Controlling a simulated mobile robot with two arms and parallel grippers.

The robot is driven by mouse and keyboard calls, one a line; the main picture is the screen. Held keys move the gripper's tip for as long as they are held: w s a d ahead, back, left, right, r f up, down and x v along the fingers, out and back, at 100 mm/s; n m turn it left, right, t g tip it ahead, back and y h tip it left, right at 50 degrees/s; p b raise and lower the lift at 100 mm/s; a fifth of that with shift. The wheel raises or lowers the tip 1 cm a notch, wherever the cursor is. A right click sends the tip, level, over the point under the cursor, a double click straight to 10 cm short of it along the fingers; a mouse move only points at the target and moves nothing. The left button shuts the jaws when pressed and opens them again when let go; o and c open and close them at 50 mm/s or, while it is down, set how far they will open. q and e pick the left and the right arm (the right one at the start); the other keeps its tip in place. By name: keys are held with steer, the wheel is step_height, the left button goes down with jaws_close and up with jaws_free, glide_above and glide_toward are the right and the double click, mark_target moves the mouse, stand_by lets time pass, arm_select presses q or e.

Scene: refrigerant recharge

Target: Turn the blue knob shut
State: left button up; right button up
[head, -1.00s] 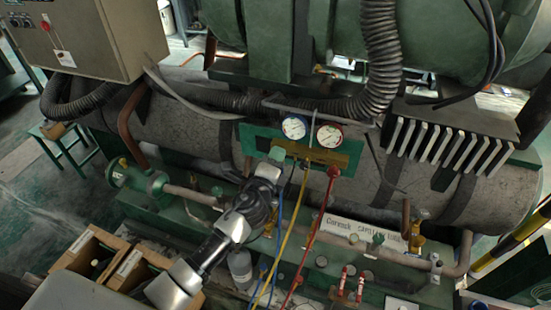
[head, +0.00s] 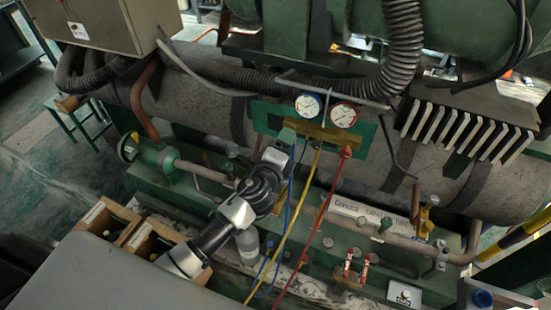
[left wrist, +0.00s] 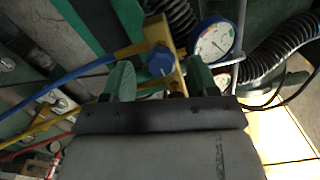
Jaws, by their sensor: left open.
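The blue knob (left wrist: 161,62) sits on the brass-yellow manifold block (left wrist: 158,30) in the left wrist view. My left gripper (left wrist: 160,78) is open, with one green finger on each side of the knob in that view. The knob lies between the fingers or just beyond them; I cannot tell whether they touch it. In the head view my left gripper (head: 287,138) is at the left end of the manifold (head: 325,133) and hides the knob. My right gripper is not in view.
A blue-rimmed gauge (head: 308,104) and a red-rimmed gauge (head: 343,115) stand above the manifold. Blue, yellow and red hoses (head: 322,206) hang below it. A black corrugated hose (head: 403,45) runs close behind. Open boxes (head: 108,222) stand at lower left.

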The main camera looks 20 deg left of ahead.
arm_select(q)
steer(key=s+b, duration=0.1)
steer(key=s, duration=0.7)
steer(key=shift+s+a+b, duration=0.15)
steer(key=shift+b, duration=0.15)
steer(key=s+a+f+n+g, duration=0.1)
steer(key=s+f+n+g, duration=0.2)
steer(key=f, duration=0.8)
steer(key=s+a+f+n+g, duration=0.2)
steer(key=s+f+g, duration=0.1)
steer(key=f, duration=0.8)
steer(key=s+a+f+n+g, duration=0.1)
steer(key=s+f+n+g, duration=0.2)
steer(key=f, duration=0.8)
steer(key=s+f+n+g, duration=0.2)
steer(key=s+f, duration=0.4)
steer(key=s, duration=0.4)
steer(key=s+a+f+n+g+b, duration=0.1)
steer(key=s+f+n+g, duration=0.2)
steer(key=s, duration=0.8)
steer(key=s+a+f+n+g, duration=0.1)
steer(key=s+f+n+g, duration=0.2)
steer(key=s+f, duration=0.7)
steer(key=n, duration=0.2)
steer(key=shift+s+n+y+b, duration=0.15)
steer(key=shift+n+y+b, duration=0.15)
steer(key=shift+b, duration=0.05)
